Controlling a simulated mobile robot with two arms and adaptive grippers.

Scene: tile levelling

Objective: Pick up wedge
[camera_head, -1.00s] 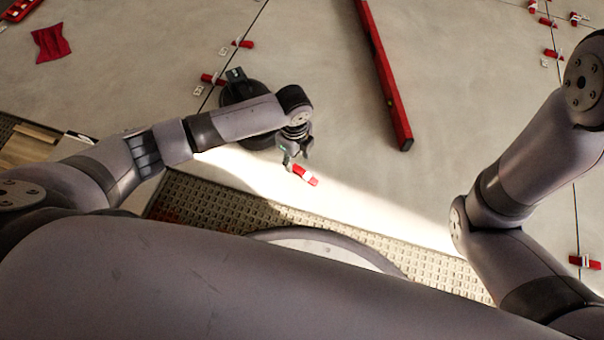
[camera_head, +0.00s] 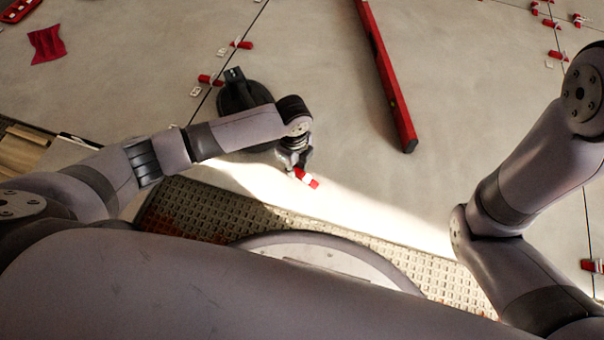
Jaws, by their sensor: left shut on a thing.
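The red wedge (camera_head: 313,184) with a white patch is low over the lit strip of floor tile, right of the picture's middle left. My left gripper (camera_head: 299,171) points down and is shut on the wedge's upper-left end, which its fingers partly hide. I cannot tell whether the wedge touches the tile. My right arm comes in from the right, but its gripper is outside the view.
A long red level (camera_head: 385,75) lies on the tiles to the right of the left gripper. Other red wedges with white clips (camera_head: 210,79) sit along the tile joints. A red cloth (camera_head: 46,45) lies at upper left. The ribbed bare floor (camera_head: 215,205) borders the tile.

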